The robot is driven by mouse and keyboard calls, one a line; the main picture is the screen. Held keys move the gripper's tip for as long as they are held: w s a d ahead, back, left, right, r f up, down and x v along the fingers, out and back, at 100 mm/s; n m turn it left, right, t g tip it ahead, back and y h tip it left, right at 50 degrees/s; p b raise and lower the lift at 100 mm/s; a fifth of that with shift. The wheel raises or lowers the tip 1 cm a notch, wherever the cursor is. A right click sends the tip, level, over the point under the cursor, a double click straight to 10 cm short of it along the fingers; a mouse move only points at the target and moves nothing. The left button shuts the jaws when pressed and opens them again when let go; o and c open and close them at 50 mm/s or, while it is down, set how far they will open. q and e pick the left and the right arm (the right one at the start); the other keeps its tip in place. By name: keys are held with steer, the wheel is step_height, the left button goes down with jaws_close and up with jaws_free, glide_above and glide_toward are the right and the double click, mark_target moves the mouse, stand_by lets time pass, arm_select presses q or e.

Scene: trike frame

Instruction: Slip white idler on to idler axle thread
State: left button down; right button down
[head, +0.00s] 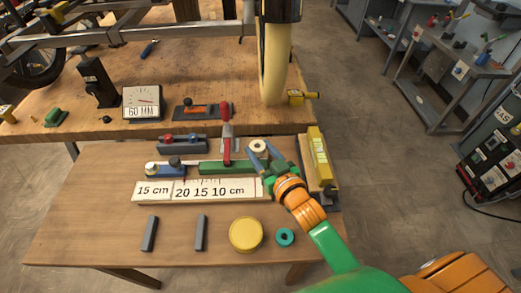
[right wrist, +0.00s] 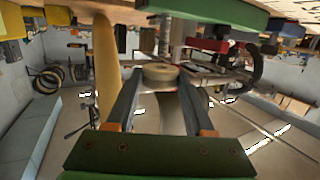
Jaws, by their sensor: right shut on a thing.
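The white idler (head: 258,146) is a small cream ring with a dark hole, near the far edge of the front table. It also shows in the right wrist view (right wrist: 160,72), at the fingertips. My right gripper (head: 260,158) reaches in from the lower right and is shut on the idler; its two blue-grey fingers show in the wrist view (right wrist: 158,85). I cannot make out the idler axle thread for certain. A thin grey upright post (right wrist: 164,35) shows just behind the idler in the wrist view. My left gripper is not in view.
A green block (head: 225,167) with a red-handled clamp (head: 227,135) stands left of the gripper. A ruler board (head: 215,190) lies in front, a yellow block (head: 318,158) to the right.

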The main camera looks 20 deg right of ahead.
mark_target(261, 162)
stand_by(0.3)
stand_by(0.4)
steer(key=shift+p, duration=0.4)
steer(key=shift+r, duration=0.1)
steer(key=shift+f+b, duration=1.6)
steer(key=shift+f, duration=0.8)
steer(key=shift+r, duration=0.1)
steer(key=shift+r+p, duration=2)
steer(key=shift+p, duration=0.35)
steer(key=shift+f, duration=0.1)
